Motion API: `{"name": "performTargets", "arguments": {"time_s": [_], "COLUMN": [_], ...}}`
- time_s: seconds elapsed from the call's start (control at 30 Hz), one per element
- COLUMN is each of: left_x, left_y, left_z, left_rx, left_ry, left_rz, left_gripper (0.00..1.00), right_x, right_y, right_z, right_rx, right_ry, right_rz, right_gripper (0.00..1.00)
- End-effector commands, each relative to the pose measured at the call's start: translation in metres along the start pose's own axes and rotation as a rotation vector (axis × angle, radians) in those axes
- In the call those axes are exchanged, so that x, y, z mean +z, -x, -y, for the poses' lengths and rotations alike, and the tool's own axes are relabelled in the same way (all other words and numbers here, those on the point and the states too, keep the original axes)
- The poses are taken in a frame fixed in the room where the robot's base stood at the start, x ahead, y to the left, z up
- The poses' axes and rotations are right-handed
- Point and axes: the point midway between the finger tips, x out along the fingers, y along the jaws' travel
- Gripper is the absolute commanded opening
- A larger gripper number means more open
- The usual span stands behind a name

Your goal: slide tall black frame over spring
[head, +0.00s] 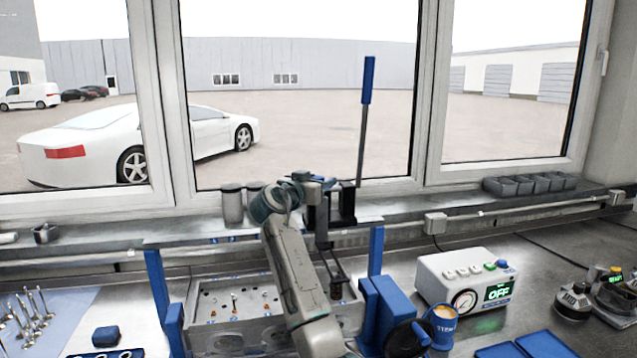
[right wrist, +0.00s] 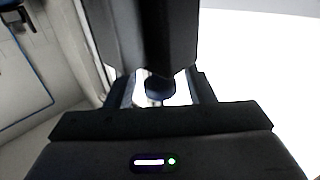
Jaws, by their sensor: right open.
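My right arm reaches up from the front centre of the head view. Its gripper (head: 318,188) is at the top of a tall black frame (head: 323,238), which stands upright over the grey cylinder head (head: 228,338). In the right wrist view a dark block (right wrist: 155,35) fills the space between the jaws, with a round dark blue part (right wrist: 158,87) below it. The jaws are open around or close to it; contact cannot be told. Small parts (head: 234,302) show on the cylinder head. The spring under the frame cannot be made out. My left gripper is not in view.
A long blue-handled lever (head: 367,82) rises behind the frame. Blue posts (head: 156,285) flank the cylinder head. Grey cylinders (head: 232,204) stand on the shelf. A white gauge box (head: 468,281) and an orange-filled blue cup (head: 441,325) are right. Valves (head: 35,310) lie left.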

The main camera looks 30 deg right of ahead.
Motion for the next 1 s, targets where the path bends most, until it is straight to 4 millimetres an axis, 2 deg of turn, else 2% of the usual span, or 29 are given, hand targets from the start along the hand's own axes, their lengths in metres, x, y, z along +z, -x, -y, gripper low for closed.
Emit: {"name": "performTargets", "arguments": {"time_s": [0.17, 0.6, 0.77, 1.0], "left_x": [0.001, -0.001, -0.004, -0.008], "left_y": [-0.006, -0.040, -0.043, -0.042], "left_z": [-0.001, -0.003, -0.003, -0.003], "left_rx": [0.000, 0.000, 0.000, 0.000], "left_ry": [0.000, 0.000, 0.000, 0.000], "left_rz": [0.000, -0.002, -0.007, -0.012], "left_gripper": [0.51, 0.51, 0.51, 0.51], "right_x": [0.002, 0.003, 0.001, 0.000], "right_y": [0.010, 0.091, 0.105, 0.108], "right_z": [0.000, 0.001, 0.000, 0.000], "right_rx": [-0.001, -0.003, -0.001, 0.000], "right_ry": [-0.002, -0.003, -0.001, 0.000], "right_rz": [-0.001, 0.001, 0.000, 0.000], "right_gripper": [0.49, 0.49, 0.49, 0.49]}}
